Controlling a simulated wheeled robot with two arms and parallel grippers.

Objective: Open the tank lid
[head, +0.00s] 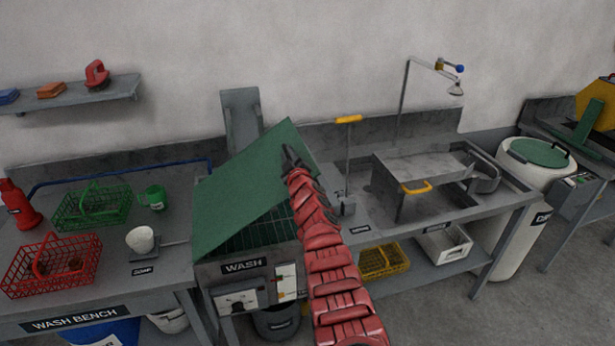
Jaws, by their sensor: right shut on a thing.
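The wash tank (245,272) stands at the middle of the bench line, with a "WASH" label on its front. Its flat green lid (240,195) is tilted up, its right side higher than its left. A dark rack shows in the gap under it. My right gripper (289,156) is at the lid's raised right part, shut on the lid; its fingers are small and dark, so the exact grip point is hard to make out. My red right arm covers part of the tank's right side. My left gripper is not in view.
A metal unit with a yellow handle (416,188) stands to the right. A grey upright panel (241,112) is behind the tank.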

